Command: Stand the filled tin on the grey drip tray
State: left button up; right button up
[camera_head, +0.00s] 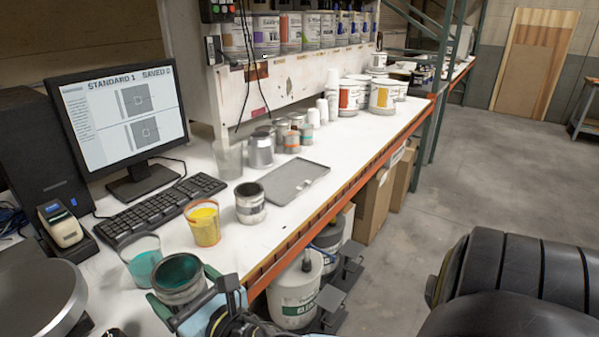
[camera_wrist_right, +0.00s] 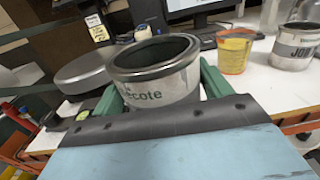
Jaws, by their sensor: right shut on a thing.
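My right gripper (camera_head: 184,298) is shut around an open metal tin (camera_head: 180,272) with dark teal-green in it, at the bottom of the head view. In the right wrist view the tin (camera_wrist_right: 165,84) stands roughly upright between the green fingers of the right gripper (camera_wrist_right: 158,90), with lettering ending in "cote" on its side. The grey drip tray (camera_head: 310,173) lies flat and empty on the white bench, farther back and to the right of the tin. My left gripper is not in view.
Between tin and tray stand a yellow-filled cup (camera_head: 203,226) and another open tin (camera_head: 250,205). A teal-filled cup (camera_head: 143,262) stands beside the held tin. Several cans and bottles stand behind the tray. A keyboard (camera_head: 160,208) lies left; the orange bench edge (camera_head: 330,207) runs right.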

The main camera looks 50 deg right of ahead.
aim_at(291, 178)
jog(key=z, duration=0.55)
jog(key=k, duration=0.6)
jog(key=z, duration=1.1)
jog(key=i, duration=0.9)
jog(key=u, duration=0.85)
jog(key=i, duration=0.8)
jog(key=u, duration=0.1)
